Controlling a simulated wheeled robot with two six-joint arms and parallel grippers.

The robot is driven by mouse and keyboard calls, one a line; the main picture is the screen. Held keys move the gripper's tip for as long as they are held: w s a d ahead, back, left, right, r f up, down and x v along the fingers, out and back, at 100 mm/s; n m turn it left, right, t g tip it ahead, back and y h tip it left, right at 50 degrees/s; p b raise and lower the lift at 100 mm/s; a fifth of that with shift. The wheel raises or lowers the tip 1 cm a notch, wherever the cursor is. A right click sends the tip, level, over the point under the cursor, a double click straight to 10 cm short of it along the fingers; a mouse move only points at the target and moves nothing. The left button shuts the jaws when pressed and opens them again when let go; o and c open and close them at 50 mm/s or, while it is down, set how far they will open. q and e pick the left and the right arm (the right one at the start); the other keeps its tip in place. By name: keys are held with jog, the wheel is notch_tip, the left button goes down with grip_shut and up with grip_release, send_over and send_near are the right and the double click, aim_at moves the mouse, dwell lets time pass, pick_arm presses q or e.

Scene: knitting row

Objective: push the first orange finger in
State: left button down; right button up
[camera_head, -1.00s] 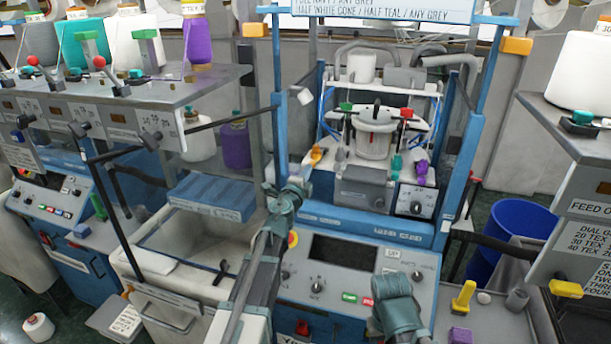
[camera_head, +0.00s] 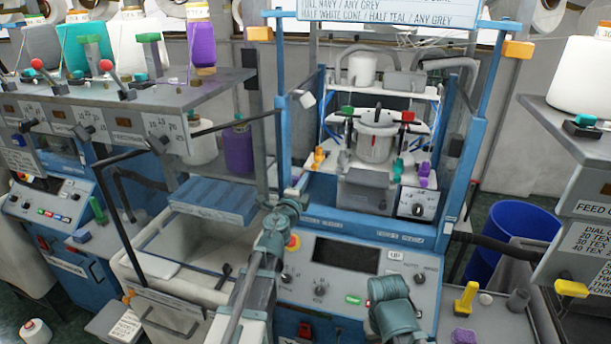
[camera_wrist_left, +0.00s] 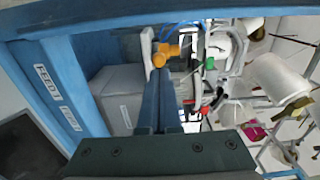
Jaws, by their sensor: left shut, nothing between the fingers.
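The orange finger (camera_head: 318,157) stands at the left of the knitting head, beside the white cylinder (camera_head: 375,138). In the left wrist view the orange finger (camera_wrist_left: 166,54) shows just beyond my fingertips. My left gripper (camera_wrist_left: 160,78) is shut with nothing between its blue fingers, which point at the orange finger. Whether they touch it I cannot tell. In the head view my left gripper (camera_head: 301,186) is small, below and left of the orange finger. My right arm shows at the lower right, but its gripper cannot be made out.
Teal (camera_head: 398,167) and purple (camera_head: 424,171) fingers stand at the right of the head, near a dial box (camera_head: 415,203). Blue posts (camera_head: 466,170) flank the head. The control panel (camera_head: 345,270) lies in front. A blue tray (camera_head: 213,198) stands to the left.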

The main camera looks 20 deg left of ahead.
pick_arm(q)
jog(key=s, duration=0.8)
jog(key=s+d+f+n+g+y+b, duration=0.25)
jog(key=s+f+n+g, duration=0.2)
jog(key=f+n, duration=0.35)
jog(key=s+d+f+n+g+y+b, duration=0.1)
jog(key=s+f+n+g+y, duration=0.35)
jog(key=f, duration=0.55)
jog(key=s+d+f+n+g+h, duration=0.1)
jog(key=s+d+f+g+h, duration=0.1)
jog(key=s+d+f+g, duration=0.2)
jog(key=s+d+f+n+g+h, duration=0.1)
jog(key=s+d+f+g+h, duration=0.2)
jog(key=s+d, duration=0.5)
jog(key=s+f+g, duration=0.1)
jog(key=s+g, duration=0.1)
jog(key=s, duration=0.2)
jog(key=shift+s+d+b, duration=0.3)
jog(key=shift+s+b, duration=0.05)
jog(key=shift+f, duration=0.1)
